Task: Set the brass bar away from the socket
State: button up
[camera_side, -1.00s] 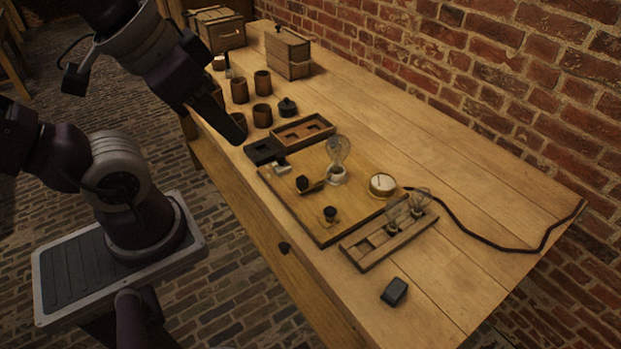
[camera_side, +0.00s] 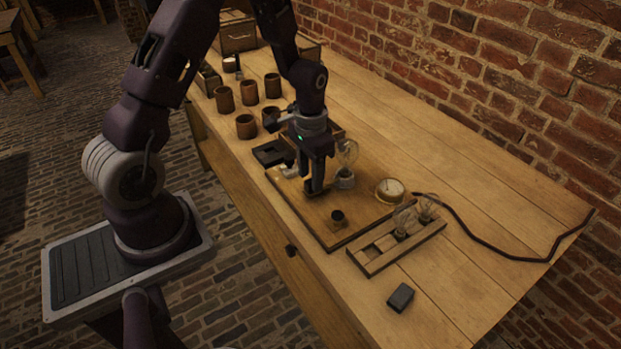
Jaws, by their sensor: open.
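My gripper (camera_side: 315,188) is open and points down at the wooden board (camera_side: 309,219), just left of the socket. The socket (camera_side: 345,181) stands on the board with a clear glass bulb (camera_side: 347,152) above it. The brass bar cannot be made out now; the fingers cover the spot where a small bar with a dark knob showed earlier. Whether the fingers touch it or stand around it, I cannot tell.
A round brass-rimmed dial (camera_side: 389,190) and a dark knob (camera_side: 337,217) are on the board. A wooden rack (camera_side: 373,262) with glass bulbs, a black block (camera_side: 400,297) and a dark cable (camera_side: 482,245) lie to the right. Several brown jars (camera_side: 249,92) stand behind. The right tabletop is mostly clear.

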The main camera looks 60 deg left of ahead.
jog(key=shift+f, duration=0.85)
grip_shut()
jog(key=shift+r, duration=0.1)
dwell(0.6)
